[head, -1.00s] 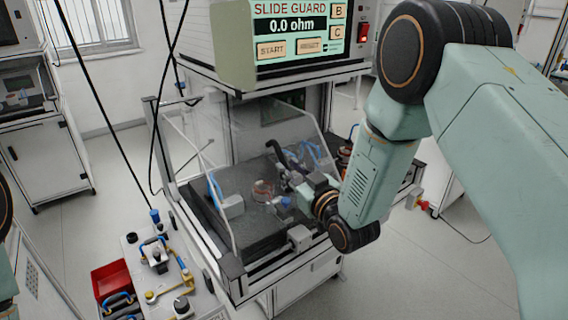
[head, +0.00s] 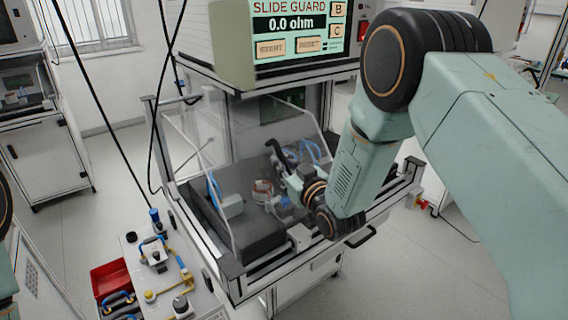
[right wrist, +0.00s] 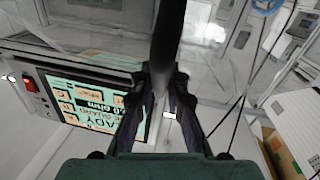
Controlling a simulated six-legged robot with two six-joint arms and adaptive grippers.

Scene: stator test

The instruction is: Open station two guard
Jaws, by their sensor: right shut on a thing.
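The station's guard (head: 252,128) is a clear, slanted cover over a dark bed (head: 250,228) in the head view. A black curved bar (head: 277,150), which looks like its handle, stands at its front. My right gripper (head: 286,176) is at this bar, partly hidden by my own wrist. In the right wrist view the fingers (right wrist: 160,112) are shut on a black bar (right wrist: 167,45) that runs between them. A copper-coloured ring part (head: 262,189) and grey blocks with blue cables sit behind the clear panel. My left gripper is out of view.
A screen (head: 298,35) reading "SLIDE GUARD" and 0.0 ohm hangs above the station. A bench (head: 165,255) with tools and a red bin (head: 110,278) stand at the lower left. Black cables hang at the left.

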